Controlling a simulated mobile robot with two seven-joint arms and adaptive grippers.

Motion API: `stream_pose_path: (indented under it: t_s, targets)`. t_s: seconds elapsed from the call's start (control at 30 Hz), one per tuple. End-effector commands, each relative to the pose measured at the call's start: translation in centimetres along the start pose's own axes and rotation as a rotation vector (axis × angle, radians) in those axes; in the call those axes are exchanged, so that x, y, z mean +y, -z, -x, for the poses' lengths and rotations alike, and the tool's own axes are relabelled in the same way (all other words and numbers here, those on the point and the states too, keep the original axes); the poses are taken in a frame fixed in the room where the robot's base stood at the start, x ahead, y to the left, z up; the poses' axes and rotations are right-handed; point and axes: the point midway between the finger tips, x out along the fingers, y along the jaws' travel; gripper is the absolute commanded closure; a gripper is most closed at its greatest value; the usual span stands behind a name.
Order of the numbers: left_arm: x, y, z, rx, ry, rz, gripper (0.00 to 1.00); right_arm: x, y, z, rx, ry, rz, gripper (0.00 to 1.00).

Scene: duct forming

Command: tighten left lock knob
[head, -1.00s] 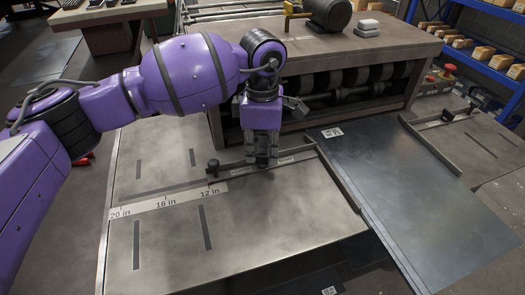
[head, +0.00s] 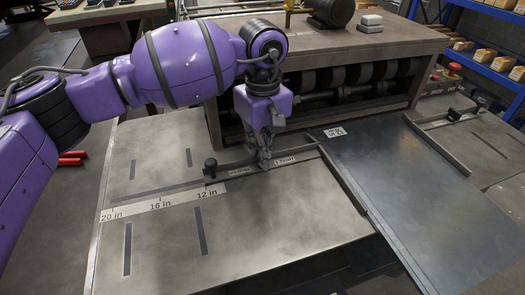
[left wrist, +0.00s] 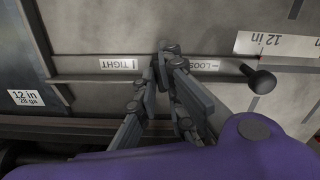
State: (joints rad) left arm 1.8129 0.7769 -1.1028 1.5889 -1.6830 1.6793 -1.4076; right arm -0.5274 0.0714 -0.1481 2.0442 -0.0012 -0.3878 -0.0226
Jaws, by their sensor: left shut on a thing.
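My left gripper (head: 265,162) points down at the bar along the back of the left table. In the left wrist view its fingertips (left wrist: 167,50) are closed together between the TIGHT label (left wrist: 118,64) and the LOOSE label (left wrist: 205,65). It is shut on the left lock knob, which the fingers almost wholly hide. A separate black knob (head: 210,164) stands upright at the left end of the bar, by the 12 in mark; it also shows in the left wrist view (left wrist: 258,80). My right gripper is not in view.
The roller machine (head: 340,85) stands right behind the bar, close to my left gripper. A ruler strip (head: 160,205) lies on the left table, whose front surface is clear. A dark metal sheet (head: 420,200) lies to the right.

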Motion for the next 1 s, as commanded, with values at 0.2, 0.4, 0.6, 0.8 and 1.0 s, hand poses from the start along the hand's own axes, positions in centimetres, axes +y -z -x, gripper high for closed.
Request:
stream_pose_path:
  t_s: [0.2, 0.4, 0.6, 0.8, 1.0]
  targets:
    - [0.02, -0.02, -0.04, -0.001, -0.001, -0.136, 1.00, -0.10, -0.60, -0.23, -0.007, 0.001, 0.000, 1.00]
    - [0.02, -0.01, 0.00, 0.000, -0.001, -0.211, 1.00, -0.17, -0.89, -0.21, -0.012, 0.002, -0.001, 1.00]
    - [0.02, 0.00, 0.03, 0.000, -0.001, -0.243, 1.00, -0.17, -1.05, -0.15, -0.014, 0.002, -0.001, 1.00]
    - [0.02, -0.01, 0.05, 0.000, -0.001, -0.249, 1.00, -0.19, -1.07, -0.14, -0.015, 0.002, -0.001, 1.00]
    - [0.02, -0.01, 0.05, 0.000, -0.001, -0.248, 1.00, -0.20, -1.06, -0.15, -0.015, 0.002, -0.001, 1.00]
